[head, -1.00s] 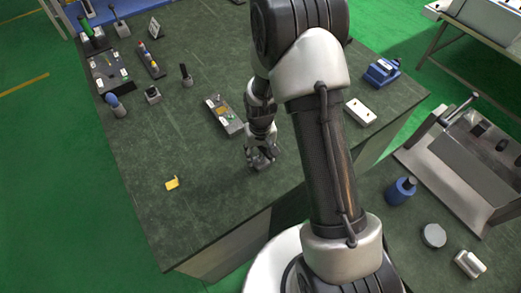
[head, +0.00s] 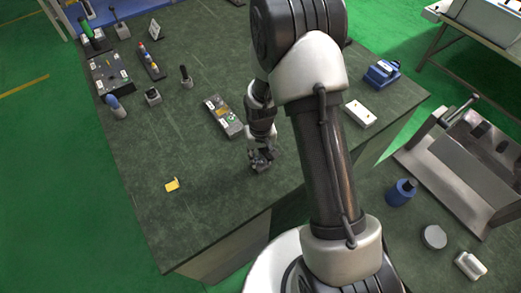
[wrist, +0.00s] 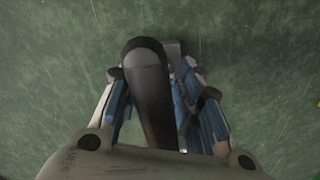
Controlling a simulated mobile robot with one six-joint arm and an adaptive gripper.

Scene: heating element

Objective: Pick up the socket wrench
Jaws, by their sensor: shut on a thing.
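My gripper (head: 262,160) is low over the dark green tabletop, near the table's front edge in the head view. In the wrist view my gripper (wrist: 155,100) has its two fingers on either side of a dark, round-ended handle, which I take to be the socket wrench (wrist: 147,70). The fingers are shut on it. A small grey part shows just behind the rounded end. In the head view the wrench cannot be told apart from the fingers. I cannot tell whether it is clear of the tabletop.
A tray with small parts (head: 222,114) lies close behind my gripper. A yellow piece (head: 172,185) lies to the left. A white box (head: 360,114) and a blue device (head: 382,73) are to the right. Several tools stand at the back left.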

